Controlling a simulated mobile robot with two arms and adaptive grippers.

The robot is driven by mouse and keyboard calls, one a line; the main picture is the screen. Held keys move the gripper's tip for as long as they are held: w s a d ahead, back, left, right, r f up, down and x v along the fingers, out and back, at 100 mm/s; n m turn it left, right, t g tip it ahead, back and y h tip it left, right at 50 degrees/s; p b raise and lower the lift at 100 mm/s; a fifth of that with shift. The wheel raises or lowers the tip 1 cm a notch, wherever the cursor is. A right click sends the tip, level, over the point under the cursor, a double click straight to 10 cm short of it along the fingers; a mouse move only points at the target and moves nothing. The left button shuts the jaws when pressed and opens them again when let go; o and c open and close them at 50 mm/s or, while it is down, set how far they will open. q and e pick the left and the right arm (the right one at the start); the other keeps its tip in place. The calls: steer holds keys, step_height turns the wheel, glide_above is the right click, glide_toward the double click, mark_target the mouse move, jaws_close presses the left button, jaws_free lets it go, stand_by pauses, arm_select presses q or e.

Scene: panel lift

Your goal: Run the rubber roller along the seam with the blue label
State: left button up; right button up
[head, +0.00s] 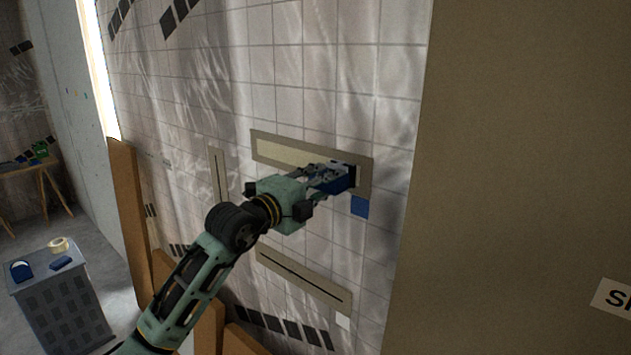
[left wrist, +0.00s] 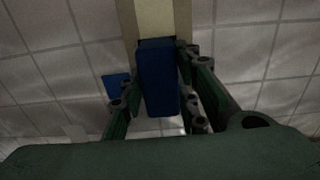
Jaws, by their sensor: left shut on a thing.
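The upper seam is a long tan strip (head: 366,180) on the tiled wall, with a blue square label (head: 360,206) below its right end. A pale yellowish band (head: 280,152) runs along its middle up to my gripper. My left gripper (head: 340,178) is at the strip's right end, shut on a dark blue block-like tool, seemingly the roller (left wrist: 158,82). In the left wrist view, the tool is between the fingers (left wrist: 158,100), its far end over the strip. I cannot tell whether it touches. The rubber part is hidden. My right gripper is not in view.
A lower horizontal seam (head: 303,277) has a white label (head: 343,320); a vertical seam (head: 217,175) is to the left. A grey crate (head: 62,300) holds a tape roll (head: 58,244) and blue items. Brown boards (head: 130,215) lean at left. A brown panel (head: 520,150) fills the right.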

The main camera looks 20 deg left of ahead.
arm_select(q)
steer(key=shift+s+d, duration=0.45)
steer(key=shift+d, duration=0.75)
steer(key=shift+s+d, duration=0.45)
steer(key=shift+d, duration=0.8)
steer(key=shift+s+d, duration=0.45)
steer(key=shift+d, duration=0.75)
steer(key=shift+c, duration=0.2)
steer(key=shift+a, duration=0.1)
steer(key=shift+v, duration=2.9)
steer(key=v, duration=0.3)
steer(key=shift+r, duration=0.1)
steer(key=shift+w, duration=0.1)
